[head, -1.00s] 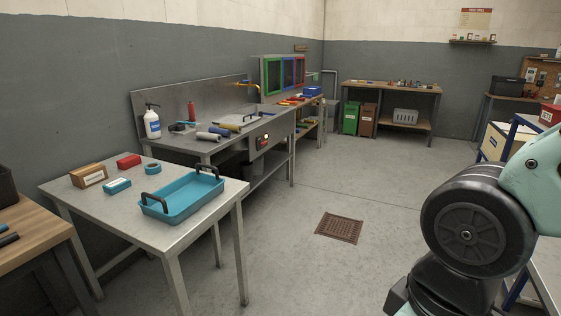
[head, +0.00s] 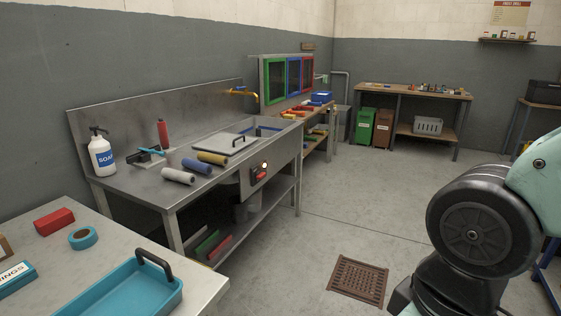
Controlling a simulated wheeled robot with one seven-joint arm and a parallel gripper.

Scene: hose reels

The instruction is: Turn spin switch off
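A small switch with a red part (head: 260,175) is on the front face of the steel sink bench (head: 140,186), near its right end. A lit lamp (head: 264,165) glows just above it. The switch is too small here to tell its exact position, and no label on it can be read. A part of my arm fills the right side of the head view, well apart from the bench. My gripper is out of view.
A steel table with a blue tray (head: 125,290) stands at the near left. A brown floor drain (head: 358,280) is in the open floor. Green bin (head: 366,125) stands at the back.

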